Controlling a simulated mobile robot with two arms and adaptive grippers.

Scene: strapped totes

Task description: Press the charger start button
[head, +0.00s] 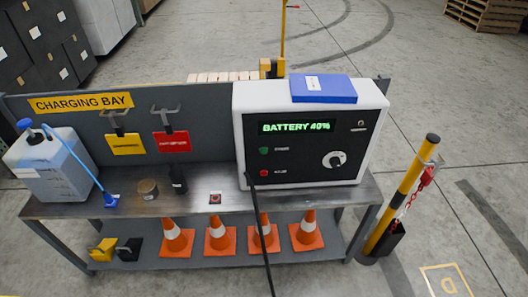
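The charger (300,172), a white box with a black front panel, stands on the right of the bench. Its lit green display (296,127) reads "BATTERY 40%". Below the display, on the panel's left, is a green button (264,150) with a small label too blurred to read. A red button (264,173) sits right under it, also with an unreadable label. Nothing covers the two buttons. Neither of my grippers is in view.
A thin black cable-like line (260,232) runs from the charger's lower left to the bottom edge. A yellow-black post (408,190) stands right. Cones (219,236) sit below.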

